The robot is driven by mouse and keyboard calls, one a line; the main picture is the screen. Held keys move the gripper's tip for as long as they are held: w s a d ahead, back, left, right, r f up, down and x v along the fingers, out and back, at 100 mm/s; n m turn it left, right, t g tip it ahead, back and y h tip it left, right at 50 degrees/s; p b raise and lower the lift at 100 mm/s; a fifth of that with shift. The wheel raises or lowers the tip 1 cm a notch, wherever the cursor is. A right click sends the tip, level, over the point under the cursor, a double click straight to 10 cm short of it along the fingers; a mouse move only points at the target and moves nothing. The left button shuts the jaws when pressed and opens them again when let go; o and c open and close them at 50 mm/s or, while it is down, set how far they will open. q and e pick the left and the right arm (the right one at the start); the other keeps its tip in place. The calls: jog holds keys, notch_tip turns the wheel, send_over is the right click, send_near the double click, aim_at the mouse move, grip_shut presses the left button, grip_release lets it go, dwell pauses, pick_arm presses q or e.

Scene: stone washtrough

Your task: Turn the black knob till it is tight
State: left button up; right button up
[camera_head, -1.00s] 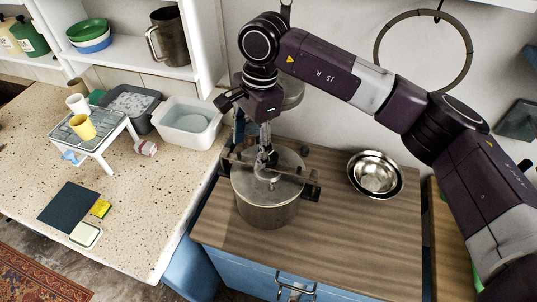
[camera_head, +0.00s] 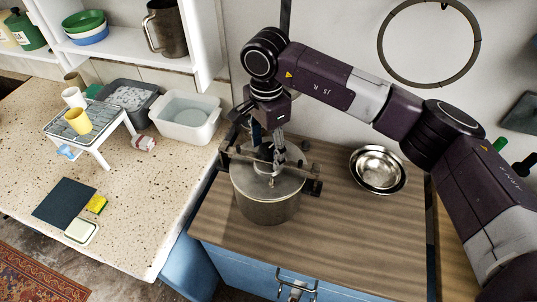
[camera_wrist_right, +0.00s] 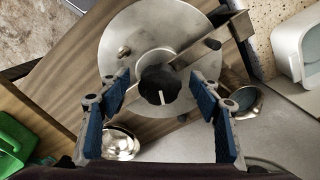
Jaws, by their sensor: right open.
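The black knob (camera_wrist_right: 160,84) sits on the bar across the round metal lid (camera_wrist_right: 125,50) of a pot, with a pale line marked across its top. In the head view the pot (camera_head: 268,205) stands on the wooden counter, and its knob is hidden behind my right gripper. My right gripper (camera_head: 270,160) points down over the lid. In the right wrist view my right gripper (camera_wrist_right: 163,105) is open, with one blue-padded finger on each side of the knob. A gap shows between each finger and the knob. My left gripper is in no view.
Steel bowls (camera_head: 378,170) stand right of the pot. A white basin (camera_head: 187,119) and a small rack (camera_head: 82,132) with cups stand on the speckled counter (camera_head: 140,215) to the left. The wooden counter (camera_head: 345,230) is clear in front of the bowls.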

jog(key=shift+f, duration=0.15)
dwell(0.3)
jog(key=n+b, duration=0.4)
jog(key=shift+f, duration=0.25)
jog(key=n+b, duration=0.1)
jog(key=n, duration=0.1)
jog(key=shift+n+b, duration=0.3)
jog(key=shift+r+n, duration=0.25)
jog(key=shift+n, duration=0.45)
jog(key=shift+c, duration=0.4)
